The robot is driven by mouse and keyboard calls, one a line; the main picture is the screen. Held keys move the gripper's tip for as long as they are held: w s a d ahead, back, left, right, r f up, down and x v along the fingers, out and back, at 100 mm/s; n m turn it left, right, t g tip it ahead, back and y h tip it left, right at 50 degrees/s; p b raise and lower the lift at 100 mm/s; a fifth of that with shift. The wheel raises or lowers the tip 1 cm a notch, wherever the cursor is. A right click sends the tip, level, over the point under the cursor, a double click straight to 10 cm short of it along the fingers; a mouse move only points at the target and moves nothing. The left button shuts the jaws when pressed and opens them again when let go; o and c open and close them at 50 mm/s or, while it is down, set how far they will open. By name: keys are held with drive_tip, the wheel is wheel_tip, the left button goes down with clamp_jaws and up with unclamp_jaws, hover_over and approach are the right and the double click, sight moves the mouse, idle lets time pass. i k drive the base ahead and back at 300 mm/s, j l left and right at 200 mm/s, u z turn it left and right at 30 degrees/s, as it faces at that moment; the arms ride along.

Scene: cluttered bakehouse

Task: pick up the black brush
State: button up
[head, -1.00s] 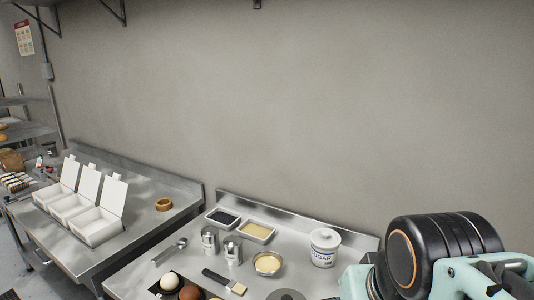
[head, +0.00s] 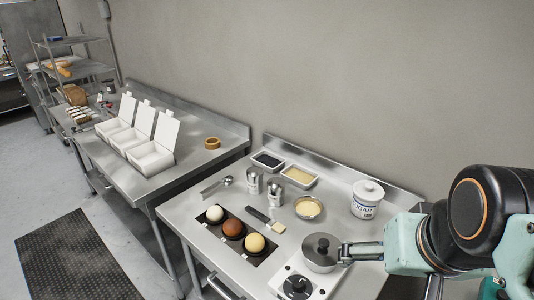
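The black brush (head: 258,215) lies flat on the right steel table in the head view. Its dark handle points up and left, and its pale bristle end (head: 278,228) points down and right. My gripper (head: 346,252) is at the right, over the table near the lidded pot (head: 321,250), well to the right of the brush. It is small and seen from the side, so I cannot tell whether its fingers are open or shut. Nothing covers the brush.
Left of the brush is a dark tray (head: 209,220) with three balls. Behind are two metal canisters (head: 254,183), a bowl of cream-coloured filling (head: 308,207) and shallow trays (head: 299,176). A sugar jar (head: 367,199) stands right. A burner (head: 297,286) is in front of the pot.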

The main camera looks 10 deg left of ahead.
sight(272, 225)
drive_tip(key=u, duration=0.75)
drive_tip(key=k+l+z, duration=0.15)
drive_tip(key=k+z, duration=0.2)
drive_tip(key=k, duration=0.3)
drive_tip(key=z, duration=1.3)
drive_tip(key=i+j, duration=0.1)
drive_tip(key=j, duration=1.05)
drive_tip(key=i+j+z, duration=0.1)
drive_tip(key=j, duration=1.1)
